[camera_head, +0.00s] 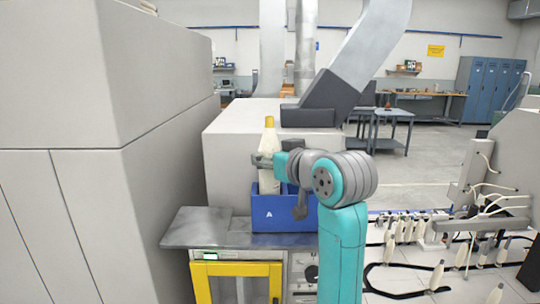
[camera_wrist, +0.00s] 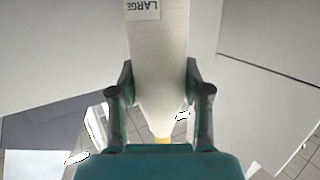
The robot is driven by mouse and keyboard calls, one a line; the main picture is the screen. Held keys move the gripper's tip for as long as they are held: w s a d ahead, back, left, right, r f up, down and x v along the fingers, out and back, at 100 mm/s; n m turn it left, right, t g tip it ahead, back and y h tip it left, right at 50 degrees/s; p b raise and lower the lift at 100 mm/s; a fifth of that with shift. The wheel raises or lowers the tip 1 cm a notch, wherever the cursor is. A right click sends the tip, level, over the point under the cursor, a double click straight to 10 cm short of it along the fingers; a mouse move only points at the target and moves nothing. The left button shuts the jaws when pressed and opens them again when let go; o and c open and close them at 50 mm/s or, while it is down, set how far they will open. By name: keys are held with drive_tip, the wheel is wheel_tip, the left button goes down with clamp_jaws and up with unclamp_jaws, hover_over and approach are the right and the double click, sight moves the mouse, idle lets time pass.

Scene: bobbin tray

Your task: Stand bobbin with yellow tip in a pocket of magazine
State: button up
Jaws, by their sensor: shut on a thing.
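The bobbin with the yellow tip (camera_head: 269,137) is cream-white and stands about upright in the head view, tip up. Its lower end is hidden behind the front wall of a blue box (camera_head: 283,216) marked A. My gripper (camera_head: 265,160) is shut around the bobbin's upper body. In the wrist view the gripper (camera_wrist: 160,90) has one finger on each side of the bobbin (camera_wrist: 158,60), which carries a LARGE label, and the yellow tip shows near the palm. I cannot tell which thing is the magazine; no pockets can be made out clearly.
The blue box stands on a grey bench top (camera_head: 195,228) above a yellow-framed cabinet (camera_head: 236,268). A large grey housing (camera_head: 232,150) is close behind it. A tall grey cabinet (camera_head: 120,200) stands left. Several white bobbins (camera_head: 437,272) are along a machine at right.

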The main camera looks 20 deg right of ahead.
sight(270, 173)
drive_tip(key=shift+f, duration=1.8)
drive_tip(key=o, duration=1.3)
drive_tip(key=shift+s, duration=0.1)
